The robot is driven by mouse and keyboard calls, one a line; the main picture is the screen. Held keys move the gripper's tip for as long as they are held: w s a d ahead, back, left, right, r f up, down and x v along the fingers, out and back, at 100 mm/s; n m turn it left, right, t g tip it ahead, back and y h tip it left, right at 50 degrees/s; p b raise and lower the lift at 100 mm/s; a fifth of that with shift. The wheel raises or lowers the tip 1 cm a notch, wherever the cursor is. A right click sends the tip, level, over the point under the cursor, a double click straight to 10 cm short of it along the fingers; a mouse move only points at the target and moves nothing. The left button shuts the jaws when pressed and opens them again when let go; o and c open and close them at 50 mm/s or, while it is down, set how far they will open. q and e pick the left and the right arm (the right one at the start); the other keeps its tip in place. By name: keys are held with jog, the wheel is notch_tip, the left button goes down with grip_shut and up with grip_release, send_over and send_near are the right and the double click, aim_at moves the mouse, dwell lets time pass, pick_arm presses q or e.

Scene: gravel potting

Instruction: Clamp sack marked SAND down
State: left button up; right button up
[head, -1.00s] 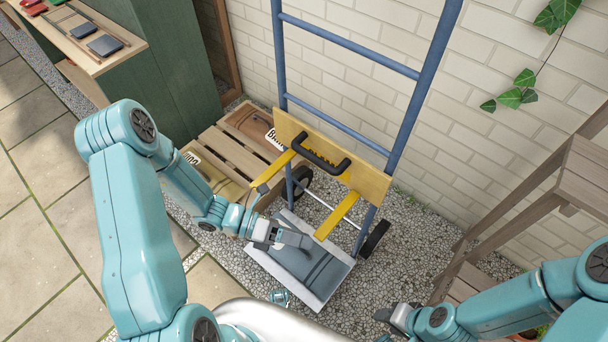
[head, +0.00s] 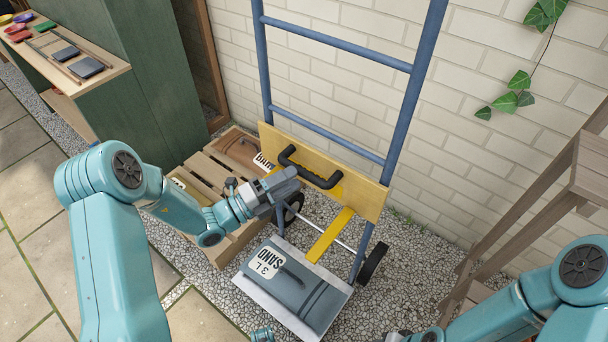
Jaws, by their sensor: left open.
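The grey sack marked SAND (head: 305,298) lies flat on the pale toe plate (head: 247,287) of the blue hand truck (head: 401,125). Above it, the yellow clamp board (head: 366,193) spans the truck's rails, with a black handle (head: 312,175) and yellow arms (head: 330,236) pointing forward. A clear gap separates the arms from the sack. My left gripper (head: 284,184) is open and empty, just below the handle's left end, in front of the left yellow arm; I cannot tell whether it touches. Only a bit of my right gripper (head: 396,337) shows at the bottom edge; its jaws are hidden.
A slatted pallet (head: 213,176) with a brown sack (head: 243,150) and a tan one stands left of the truck. A brick wall (head: 330,60) is behind. A wooden step stand (head: 545,200) is at the right. Gravel surrounds the truck.

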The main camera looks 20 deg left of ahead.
aim_at(304, 169)
pick_arm(q)
jog(key=x, duration=0.4)
jog(key=shift+w+d+r+b, duration=0.1)
jog(key=shift+w+d+b, duration=0.15)
jog(key=shift+w+b, duration=0.1)
pick_arm(e)
jog(key=shift+f, duration=0.5)
